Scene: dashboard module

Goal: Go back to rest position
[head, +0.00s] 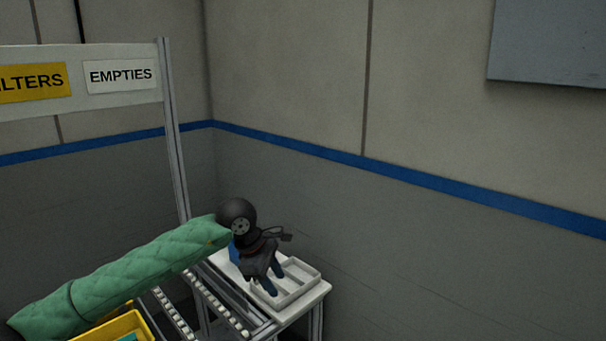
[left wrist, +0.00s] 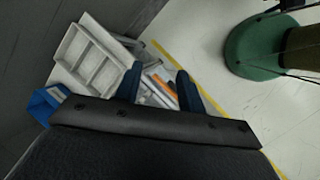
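My left gripper (head: 272,281) hangs over the white table, in front of a pale compartment tray (head: 312,270). Its two blue fingers point down and stand apart. In the left wrist view the left gripper (left wrist: 158,82) is open, with nothing held between the fingers. The compartment tray (left wrist: 72,48) lies beyond and left of the fingers there, and its visible compartments look empty. Some grey, white and orange items show below, between the fingers, too small to name. My right gripper is in neither view.
A roller rack (head: 215,300) and a yellow bin (head: 135,322) stand left of the table. A post (head: 174,140) carries an "EMPTIES" sign (head: 121,74). A blue object (left wrist: 42,106) is near the table's edge.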

